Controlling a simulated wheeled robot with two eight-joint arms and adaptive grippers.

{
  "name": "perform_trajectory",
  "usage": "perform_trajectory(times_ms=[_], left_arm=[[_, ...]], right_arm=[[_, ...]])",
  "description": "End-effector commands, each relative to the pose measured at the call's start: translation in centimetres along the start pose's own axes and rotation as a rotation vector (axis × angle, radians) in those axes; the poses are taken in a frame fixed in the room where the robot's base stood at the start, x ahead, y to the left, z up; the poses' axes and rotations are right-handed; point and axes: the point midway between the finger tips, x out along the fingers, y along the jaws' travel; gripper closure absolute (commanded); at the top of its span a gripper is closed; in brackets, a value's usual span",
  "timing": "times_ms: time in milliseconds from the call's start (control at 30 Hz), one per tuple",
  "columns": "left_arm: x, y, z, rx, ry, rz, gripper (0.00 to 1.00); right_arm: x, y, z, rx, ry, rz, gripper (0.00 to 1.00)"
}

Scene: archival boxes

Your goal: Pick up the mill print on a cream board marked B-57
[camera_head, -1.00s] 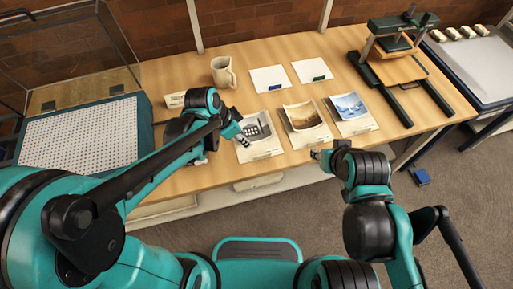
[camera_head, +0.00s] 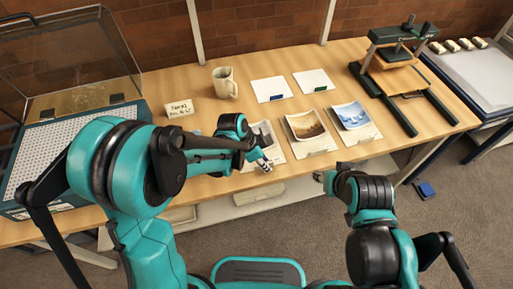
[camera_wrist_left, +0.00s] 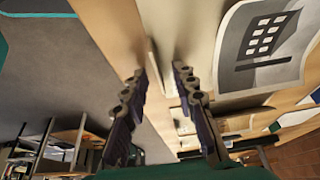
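A grey print of a building with rows of windows lies on a pale board (camera_head: 277,152), the leftmost of three mounted prints near the table's front edge. Its marking is not readable. My left gripper (camera_head: 264,164) is at this board's front edge and hides part of it. In the left wrist view the print (camera_wrist_left: 262,48) is curled and lies to the right of the fingers. The left fingers (camera_wrist_left: 158,74) are apart, with a thin pale edge between or beyond them; contact cannot be told. My right gripper (camera_head: 324,178) is off the table's front; its fingers are too small to judge.
A sepia print (camera_head: 307,125) and a blue print (camera_head: 352,115) lie to the right. Behind are two white cards (camera_head: 270,88) (camera_head: 313,80), a mug (camera_head: 224,82) and a name sign (camera_head: 180,108). A press (camera_head: 400,75) stands right; a perforated-top case (camera_head: 40,145) stands left.

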Motion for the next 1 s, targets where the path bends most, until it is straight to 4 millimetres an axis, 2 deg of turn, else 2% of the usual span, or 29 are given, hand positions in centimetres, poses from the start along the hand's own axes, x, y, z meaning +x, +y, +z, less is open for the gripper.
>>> perform_trajectory(times_ms=[133,167,233,267,733,867,1000], left_arm=[[-0.1,0.0,0.0,0.000,0.000,0.000,0.72],[-0.1,0.0,0.0,0.000,0.000,0.000,0.78],[-0.1,0.0,0.0,-0.001,0.000,0.000,0.96],[-0.1,0.0,0.0,-0.001,0.000,0.000,1.00],[-0.5,0.0,-0.2,-0.001,0.000,-0.001,1.00],[-1.7,0.0,-0.6,-0.001,0.000,-0.001,1.00],[-4.0,0.0,-1.6,-0.001,0.000,-0.001,1.00]], right_arm=[[-0.1,0.0,-0.1,0.000,0.000,0.000,0.60],[-0.1,0.0,-0.1,0.000,0.000,0.000,0.60],[-0.1,0.0,-0.1,0.000,0.000,0.000,0.60],[-0.1,0.0,-0.1,0.000,0.000,0.000,0.60],[-0.3,0.0,-0.2,0.000,0.000,0.000,0.60],[-0.8,0.0,-0.6,0.000,0.000,0.000,0.60],[-1.9,0.0,-1.4,0.000,0.000,0.000,0.60]])
